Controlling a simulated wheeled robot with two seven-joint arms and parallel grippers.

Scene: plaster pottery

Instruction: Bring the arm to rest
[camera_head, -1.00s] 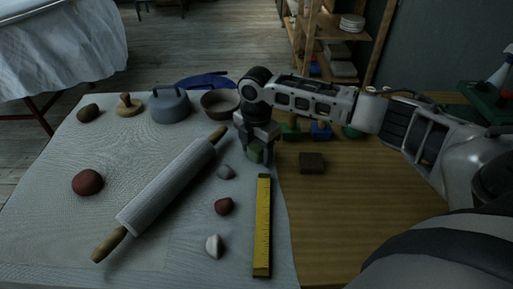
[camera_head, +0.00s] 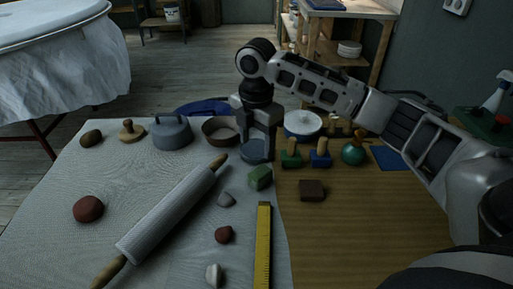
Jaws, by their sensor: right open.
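My right arm comes in from the right, and its gripper (camera_head: 258,152) points down over the far middle of the worktable. The jaws are open and empty. Just below and in front of them, a green block (camera_head: 260,178) rests on the pale cloth (camera_head: 150,180), apart from the fingers. A blue-grey round thing shows between and behind the fingers, partly hidden. My left gripper is not in view.
On the cloth are a rolling pin (camera_head: 175,212), a yellow ruler (camera_head: 263,245), a red-brown ball (camera_head: 88,208) and small lumps. Close around the gripper stand a brown bowl (camera_head: 219,131), a white-topped pot (camera_head: 303,124) and green and blue stamps (camera_head: 320,158). A brown block (camera_head: 312,190) lies right.

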